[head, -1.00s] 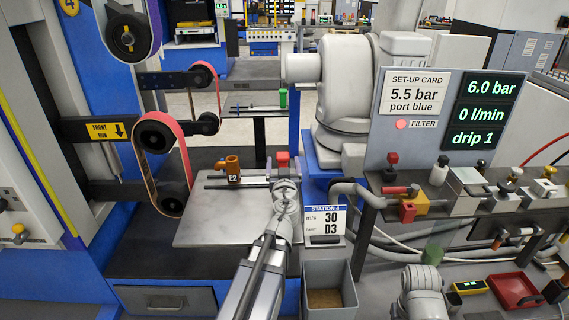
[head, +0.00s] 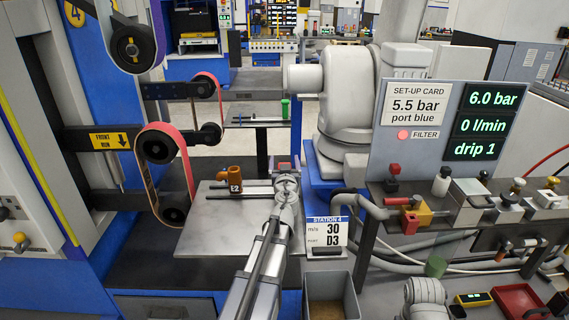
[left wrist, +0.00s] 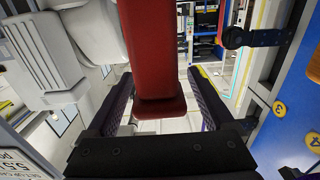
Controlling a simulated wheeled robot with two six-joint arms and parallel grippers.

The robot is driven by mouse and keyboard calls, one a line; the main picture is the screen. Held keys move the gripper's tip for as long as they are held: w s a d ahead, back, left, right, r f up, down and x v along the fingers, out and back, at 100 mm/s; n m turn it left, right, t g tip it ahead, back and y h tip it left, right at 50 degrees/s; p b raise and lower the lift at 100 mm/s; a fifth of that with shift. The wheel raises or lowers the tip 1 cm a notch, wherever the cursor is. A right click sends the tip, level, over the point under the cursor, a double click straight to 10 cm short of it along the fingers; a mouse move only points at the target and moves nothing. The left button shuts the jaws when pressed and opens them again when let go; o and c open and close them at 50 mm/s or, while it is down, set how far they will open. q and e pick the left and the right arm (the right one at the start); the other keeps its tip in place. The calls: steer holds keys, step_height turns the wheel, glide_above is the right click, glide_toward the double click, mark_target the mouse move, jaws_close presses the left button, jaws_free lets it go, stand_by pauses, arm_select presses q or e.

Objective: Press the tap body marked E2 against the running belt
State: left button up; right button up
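The orange-brown tap body marked E2 (head: 235,183) stands on the grey fixture tray (head: 215,230), left of my left gripper and apart from it. My left gripper (head: 284,165) points away over the tray. In the left wrist view its fingers (left wrist: 160,95) are spread, with a red block (left wrist: 155,60) between them and narrow gaps beside its end. The red block shows only partly in the head view, behind the gripper. A pink belt (head: 187,165) runs over black pulleys left of the tray, under a "FRONT RUN" sign (head: 109,140). My right gripper is out of view.
A station card (head: 326,231) reading 30 m/s and D3 stands right of the tray. An open grey bin (head: 330,290) is in front. A bench with valve parts (head: 470,203) and a set-up panel (head: 405,150) is at right. More belts are at left.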

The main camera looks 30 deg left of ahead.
arm_select(q)
jaws_close()
stand_by(0.5)
stand_by(0.8)
stand_by(0.4)
